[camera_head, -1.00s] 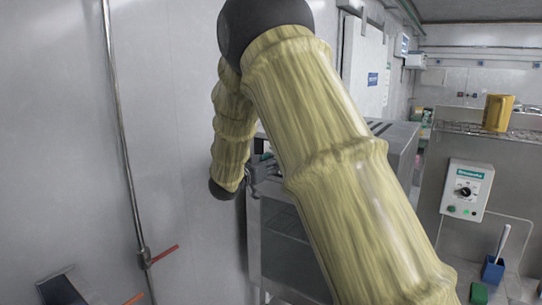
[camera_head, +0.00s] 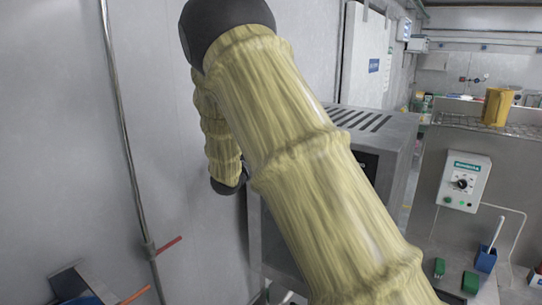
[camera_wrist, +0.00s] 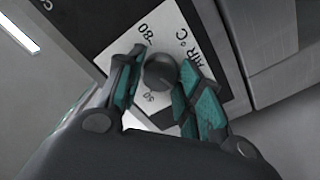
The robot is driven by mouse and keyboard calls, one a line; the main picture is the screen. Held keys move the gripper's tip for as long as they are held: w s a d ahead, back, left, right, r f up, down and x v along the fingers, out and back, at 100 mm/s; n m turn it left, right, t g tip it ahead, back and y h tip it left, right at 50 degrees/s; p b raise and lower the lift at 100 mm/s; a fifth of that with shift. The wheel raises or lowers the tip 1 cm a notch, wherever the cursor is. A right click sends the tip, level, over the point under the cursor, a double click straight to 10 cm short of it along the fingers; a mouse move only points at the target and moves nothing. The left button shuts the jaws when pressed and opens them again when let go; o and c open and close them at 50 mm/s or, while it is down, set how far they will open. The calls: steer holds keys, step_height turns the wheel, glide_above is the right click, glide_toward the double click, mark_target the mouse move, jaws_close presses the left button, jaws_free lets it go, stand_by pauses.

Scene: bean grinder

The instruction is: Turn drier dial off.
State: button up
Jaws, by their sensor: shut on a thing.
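The drier dial (camera_wrist: 160,70) is a dark round knob on a white label plate (camera_wrist: 168,25) marked with "80", "50" and "AIR °C". My gripper (camera_wrist: 158,80) has its two teal-padded fingers on either side of the knob, shut on it in the wrist view. Which mark the knob points to is not clear. The drier (camera_head: 385,130) is a grey metal cabinet with a slotted top in the head view. My arm covers much of its front there, and the dial and my gripper are hidden.
A plain wall with a vertical pipe (camera_head: 125,150) and a red handle (camera_head: 165,245) is at the left. At the right are a white control box (camera_head: 463,182), a yellow jug (camera_head: 497,106) on a rack and a blue holder (camera_head: 486,259).

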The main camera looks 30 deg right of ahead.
steer(key=shift+s+f, duration=0.15)
steer(key=shift+f, duration=0.25)
steer(key=o, duration=0.8)
steer(key=shift+o, duration=1.2)
steer(key=shift+r, duration=0.2)
steer(key=shift+a+r, duration=0.1)
steer(key=v, duration=1.2)
